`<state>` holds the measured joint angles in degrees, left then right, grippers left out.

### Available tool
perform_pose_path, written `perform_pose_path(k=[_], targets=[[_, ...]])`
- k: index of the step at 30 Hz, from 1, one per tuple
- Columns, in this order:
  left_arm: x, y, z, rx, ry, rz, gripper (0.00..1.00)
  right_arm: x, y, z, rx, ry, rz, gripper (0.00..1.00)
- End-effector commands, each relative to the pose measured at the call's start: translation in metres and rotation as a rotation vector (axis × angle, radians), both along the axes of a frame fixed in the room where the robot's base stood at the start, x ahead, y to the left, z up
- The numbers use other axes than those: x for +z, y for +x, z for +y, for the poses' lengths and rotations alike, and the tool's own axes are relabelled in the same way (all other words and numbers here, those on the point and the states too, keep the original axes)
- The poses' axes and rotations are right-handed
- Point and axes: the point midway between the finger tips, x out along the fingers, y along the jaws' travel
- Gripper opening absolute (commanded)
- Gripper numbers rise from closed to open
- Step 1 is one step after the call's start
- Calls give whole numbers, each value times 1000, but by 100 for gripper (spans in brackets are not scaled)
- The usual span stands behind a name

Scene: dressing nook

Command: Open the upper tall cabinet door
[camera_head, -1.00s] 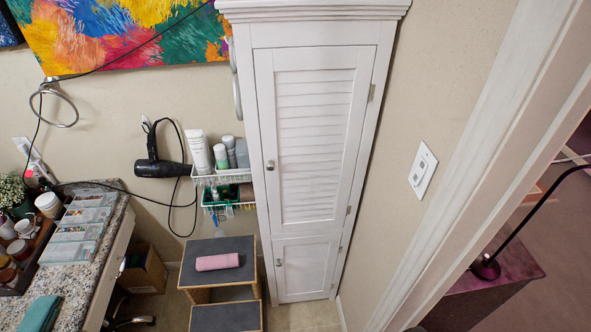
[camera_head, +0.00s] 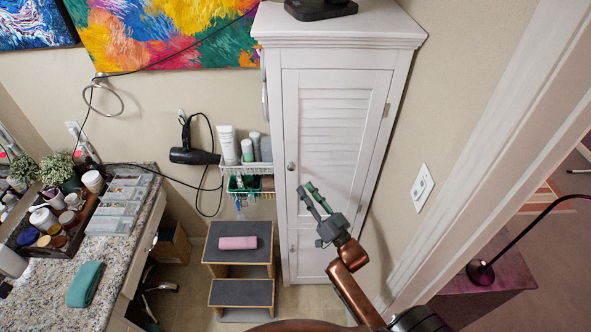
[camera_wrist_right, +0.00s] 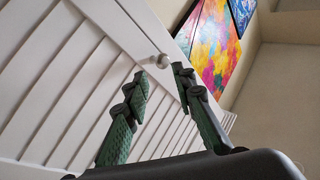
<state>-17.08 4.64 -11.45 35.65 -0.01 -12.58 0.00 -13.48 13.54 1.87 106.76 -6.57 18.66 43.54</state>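The tall white cabinet (camera_head: 405,40) has an upper louvered door (camera_head: 332,150), which looks closed. Its small round knob (camera_head: 291,166) is on the door's left side and also shows in the right wrist view (camera_wrist_right: 163,60). My right gripper (camera_head: 307,188) is in front of the upper door, its fingers pointing up and left toward the knob, just below and right of it. In the right wrist view the fingers (camera_wrist_right: 161,74) are spread apart and empty, with the knob showing between and just beyond the tips. Contact is not visible. My left gripper is out of view.
A small lower door (camera_head: 306,262) is below. A wire rack (camera_head: 236,168) with bottles and a hair dryer (camera_head: 194,156) hang left of the cabinet. A step stool (camera_head: 240,292) with a pink roll (camera_head: 238,242) stands at its front left. A wall and door frame bound the right.

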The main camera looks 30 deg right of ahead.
Motion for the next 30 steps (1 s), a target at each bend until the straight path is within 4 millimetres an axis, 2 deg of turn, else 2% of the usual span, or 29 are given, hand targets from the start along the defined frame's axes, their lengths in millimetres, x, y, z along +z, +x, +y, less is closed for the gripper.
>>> perform_pose_path(k=[3,15,20,27,30], targets=[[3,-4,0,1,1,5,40,12,8,2,5,1,-15,24],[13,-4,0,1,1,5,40,31,62,6,3,1,-11,24],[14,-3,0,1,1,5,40,33,70,7,3,1,-10,24],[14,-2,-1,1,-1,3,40,33,71,7,2,1,-8,24],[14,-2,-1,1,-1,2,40,33,71,7,2,0,-8,19]])
